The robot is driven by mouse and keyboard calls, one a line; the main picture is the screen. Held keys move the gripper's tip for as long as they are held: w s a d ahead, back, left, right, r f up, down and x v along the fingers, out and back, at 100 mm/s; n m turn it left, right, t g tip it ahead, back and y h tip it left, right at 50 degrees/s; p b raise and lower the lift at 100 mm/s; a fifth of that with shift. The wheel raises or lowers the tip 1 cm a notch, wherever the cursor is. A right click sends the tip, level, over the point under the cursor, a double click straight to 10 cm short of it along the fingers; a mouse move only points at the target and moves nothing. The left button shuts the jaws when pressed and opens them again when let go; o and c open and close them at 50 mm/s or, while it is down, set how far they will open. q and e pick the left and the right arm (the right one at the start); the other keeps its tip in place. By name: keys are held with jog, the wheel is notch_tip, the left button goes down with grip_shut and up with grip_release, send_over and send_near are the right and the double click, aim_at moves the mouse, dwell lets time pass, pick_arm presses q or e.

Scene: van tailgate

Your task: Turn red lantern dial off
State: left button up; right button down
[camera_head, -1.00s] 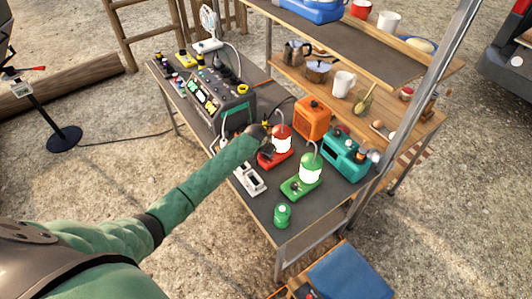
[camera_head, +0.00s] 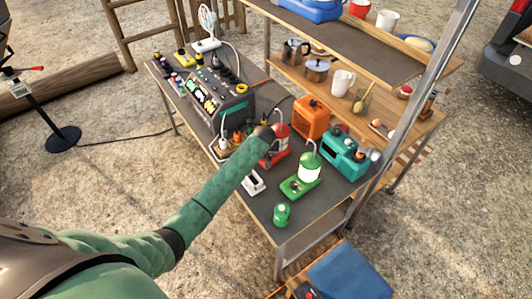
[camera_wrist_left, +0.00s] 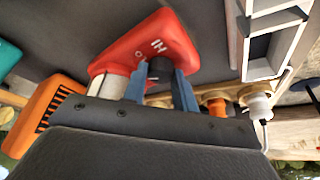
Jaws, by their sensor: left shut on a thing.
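The red lantern (camera_head: 283,131) stands on the dark tabletop, beside the lit green lantern (camera_head: 309,172). Its globe looks dull rather than glowing white, though my left arm partly covers it. In the left wrist view, its red base (camera_wrist_left: 125,50) carries "HI" and "O" marks around a small dark dial (camera_wrist_left: 160,68). My left gripper (camera_wrist_left: 160,78) is shut on this dial, with one blue-grey finger on each side. In the head view, my left wrist hides the fingers and dial. My right gripper is in neither current view.
An orange box (camera_head: 311,118) and a teal appliance (camera_head: 345,153) stand behind the lanterns. A small green canister (camera_head: 282,215) stands in front. A power station (camera_head: 218,92) is to the left, and a white holder (camera_head: 253,183) lies near my arm.

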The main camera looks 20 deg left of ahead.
dwell(0.3)
dwell(0.5)
pick_arm(q)
jog(key=o, duration=1)
jog(key=shift+s+r+b, duration=0.2)
jog(key=shift+r+b, duration=0.2)
jog(key=shift+r, duration=0.05)
jog(key=b+v, duration=0.2)
jog(key=v, duration=0.3)
jog(key=shift+s+d+r, duration=0.15)
jog(key=shift+r, duration=0.2)
jog(key=shift+s+r+b, duration=0.2)
jog(key=shift+r+b, duration=0.1)
jog(key=shift+r, duration=0.25)
